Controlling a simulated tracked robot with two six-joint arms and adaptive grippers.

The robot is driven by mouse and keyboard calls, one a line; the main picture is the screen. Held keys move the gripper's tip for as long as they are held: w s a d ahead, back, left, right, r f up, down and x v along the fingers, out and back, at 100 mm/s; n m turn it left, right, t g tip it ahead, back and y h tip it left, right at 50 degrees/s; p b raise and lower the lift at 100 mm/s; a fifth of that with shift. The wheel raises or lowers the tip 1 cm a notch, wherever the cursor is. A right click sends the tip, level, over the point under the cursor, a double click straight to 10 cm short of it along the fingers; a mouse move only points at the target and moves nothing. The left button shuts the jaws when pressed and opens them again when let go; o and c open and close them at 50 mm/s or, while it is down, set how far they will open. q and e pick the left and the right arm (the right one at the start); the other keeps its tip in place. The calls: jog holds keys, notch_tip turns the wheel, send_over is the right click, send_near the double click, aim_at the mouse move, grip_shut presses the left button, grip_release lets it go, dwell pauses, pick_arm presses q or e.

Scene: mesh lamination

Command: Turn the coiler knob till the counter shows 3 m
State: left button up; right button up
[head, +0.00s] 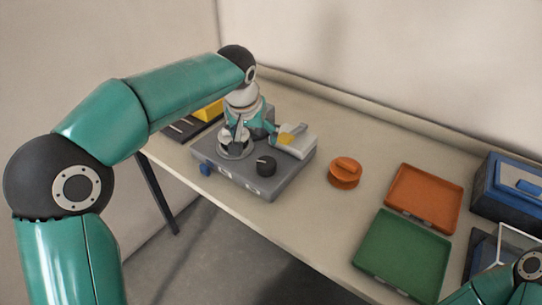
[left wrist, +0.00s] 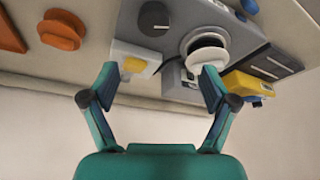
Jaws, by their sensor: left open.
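The coiler, a grey box (head: 290,172), sits on the bench at centre-left. A black round knob with a white mark (head: 265,166) is on its top; it also shows in the left wrist view (left wrist: 155,18). A pale spool (head: 236,147) stands beside the knob, and a blue knob (head: 205,169) is on the side. Small pale labels are on the front face; I cannot read any counter figure. My left gripper (left wrist: 158,88) is open and empty, above the back of the coiler, apart from the black knob. My right gripper is out of view.
A white block with a yellow part (head: 298,140) is at the coiler's back right. An orange round piece (head: 344,174), an orange tray (head: 424,197), a green tray (head: 402,252) and a blue box (head: 512,190) lie to the right. A yellow item (head: 209,110) is behind left.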

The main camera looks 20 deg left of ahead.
aim_at(266, 162)
pick_arm(q)
jog(key=x, duration=0.5)
jog(key=d+x, duration=0.1)
jog(key=x, duration=0.5)
jog(key=p+x, duration=0.1)
jog(key=x, duration=0.4)
jog(key=shift+w+d+f, duration=0.1)
jog(key=shift+d+f, duration=0.05)
jog(key=shift+f, duration=0.1)
jog(key=c, duration=1.2)
jog(key=shift+o, duration=0.2)
jog(key=shift+m, duration=0.3)
